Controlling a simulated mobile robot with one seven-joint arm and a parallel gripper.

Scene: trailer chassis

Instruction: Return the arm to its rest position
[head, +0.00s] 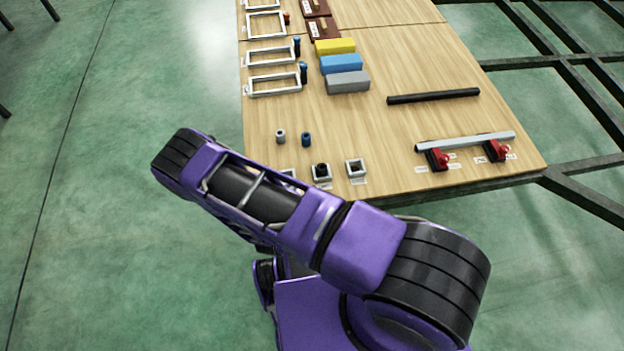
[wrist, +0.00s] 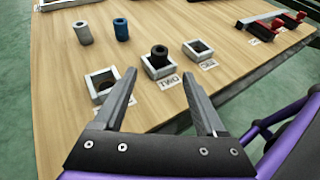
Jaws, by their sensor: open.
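My gripper (wrist: 158,98) is open and empty in the wrist view, its two grey fingers apart above the near edge of the table. In the head view my purple and black arm is folded in front of the table, and the gripper is hidden there. Beyond the fingers stand square sockets. The middle socket (wrist: 160,68), labelled TWO, has a black cylinder (wrist: 159,52) in it. The right socket (wrist: 197,50) looks empty.
A wooden table (head: 400,130) carries a grey cylinder (head: 280,136), a blue cylinder (head: 306,139), yellow (head: 335,46), blue (head: 341,64) and grey (head: 347,82) blocks, a black bar (head: 433,96), and a silver bar (head: 465,141) on red clamps. Dark beams lie right. Green floor is clear left.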

